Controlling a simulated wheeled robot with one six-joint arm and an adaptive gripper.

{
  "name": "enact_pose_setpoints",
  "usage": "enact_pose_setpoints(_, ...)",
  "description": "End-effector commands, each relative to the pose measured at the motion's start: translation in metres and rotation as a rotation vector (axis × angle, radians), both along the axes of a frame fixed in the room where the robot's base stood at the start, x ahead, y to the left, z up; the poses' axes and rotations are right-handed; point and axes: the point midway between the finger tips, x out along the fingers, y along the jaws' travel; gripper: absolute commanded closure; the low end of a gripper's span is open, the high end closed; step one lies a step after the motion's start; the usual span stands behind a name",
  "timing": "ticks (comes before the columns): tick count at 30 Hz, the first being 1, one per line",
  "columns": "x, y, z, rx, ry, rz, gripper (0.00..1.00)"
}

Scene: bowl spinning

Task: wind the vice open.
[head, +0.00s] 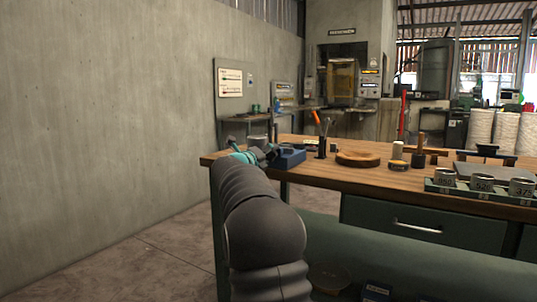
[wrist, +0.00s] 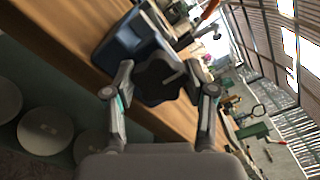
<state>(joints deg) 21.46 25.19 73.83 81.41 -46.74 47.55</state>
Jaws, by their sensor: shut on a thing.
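The blue vice (head: 290,158) sits at the left end of the wooden workbench (head: 330,171). In the wrist view its blue body (wrist: 122,48) is ahead of my gripper (wrist: 160,78), with a dark round part facing me. My gripper (head: 255,155) is at the vice's left side in the head view, shut on the handle with the fingers well apart. My arm hides part of the bench's corner, and the exact finger contact is hard to see.
A round wooden board (head: 358,159), a dark holder with an orange-handled tool (head: 321,148) and a mallet (head: 420,150) stand right of the vice. Several numbered metal cans (head: 484,184) stand in a green tray at the front right. A concrete wall (head: 110,120) is to the left.

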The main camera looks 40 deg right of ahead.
Motion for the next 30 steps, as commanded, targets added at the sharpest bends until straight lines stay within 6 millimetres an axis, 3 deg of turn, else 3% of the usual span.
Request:
enact_pose_setpoints(6,0.000,0.000,0.000,-0.002,0.001,0.002,0.80)
enact_pose_setpoints(7,0.000,0.000,0.000,-0.002,0.001,0.002,0.38)
enact_pose_setpoints(9,0.000,0.000,0.000,-0.001,0.000,0.002,0.20)
enact_pose_setpoints(21,-0.001,0.004,0.001,-0.001,0.000,0.001,0.20)
enact_pose_setpoints(26,-0.009,0.023,0.001,0.000,0.000,0.003,0.20)
enact_pose_setpoints(30,-0.019,0.049,0.001,0.000,0.000,0.004,0.20)
